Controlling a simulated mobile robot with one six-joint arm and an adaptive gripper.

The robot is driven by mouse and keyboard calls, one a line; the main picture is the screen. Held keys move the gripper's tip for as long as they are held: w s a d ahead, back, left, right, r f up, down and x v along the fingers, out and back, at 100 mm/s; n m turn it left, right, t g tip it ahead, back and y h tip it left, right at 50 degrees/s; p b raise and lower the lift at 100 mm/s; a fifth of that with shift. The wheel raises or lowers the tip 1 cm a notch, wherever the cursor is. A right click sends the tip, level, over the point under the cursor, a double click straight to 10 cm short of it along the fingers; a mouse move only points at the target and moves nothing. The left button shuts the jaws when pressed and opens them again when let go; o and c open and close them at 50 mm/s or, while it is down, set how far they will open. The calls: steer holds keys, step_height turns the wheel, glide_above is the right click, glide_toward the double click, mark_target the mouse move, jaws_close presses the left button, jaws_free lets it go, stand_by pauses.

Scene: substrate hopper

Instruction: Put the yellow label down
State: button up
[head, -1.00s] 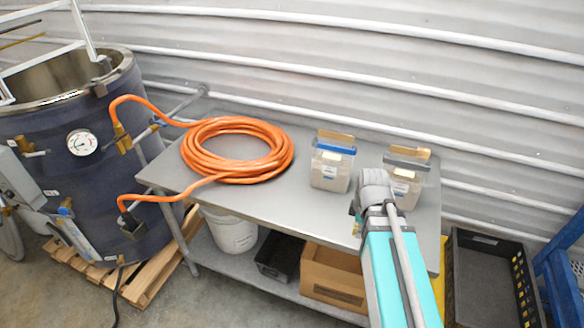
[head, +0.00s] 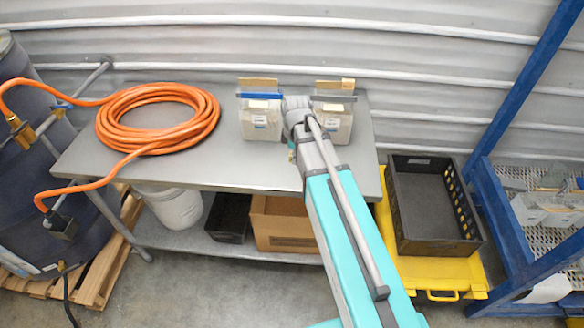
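I cannot make out a yellow label for certain in the head view. My arm reaches over the grey metal table (head: 225,172), and its grey wrist end is in front of the gap between two clear containers. The fingers of my gripper are hidden behind the wrist, so its state and anything it holds do not show. A small greenish-yellow bit shows just below the wrist, too small to identify. The left container (head: 260,122) has a blue edge and a white label. The right container (head: 340,122) has a grey edge. A tan piece sticks up behind each.
An orange hose coil (head: 158,118) covers the table's left part. A white bucket (head: 170,207), a black bin and a cardboard box (head: 284,222) sit below. Right of the table, a black crate (head: 432,205) rests on a yellow base (head: 440,272). A blue rack (head: 487,190) stands farther right.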

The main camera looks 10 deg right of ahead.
steer(key=b, duration=0.4)
glide_above(293, 169)
steer(key=shift+s+f, duration=0.2)
steer(key=shift+f, duration=0.95)
steer(key=shift+s+f, duration=0.15)
steer(key=shift+f, duration=0.95)
steer(key=shift+w+f+b, duration=0.4)
steer(key=shift+f, duration=0.1)
steer(key=shift+f+b, duration=1.45)
steer(key=shift+f, duration=0.05)
steer(key=shift+f, duration=0.1)
steer(key=o, duration=0.7)
steer(key=shift+o, duration=0.2)
step_height(293, 169, up, 12)
steer(key=p, duration=1.2)
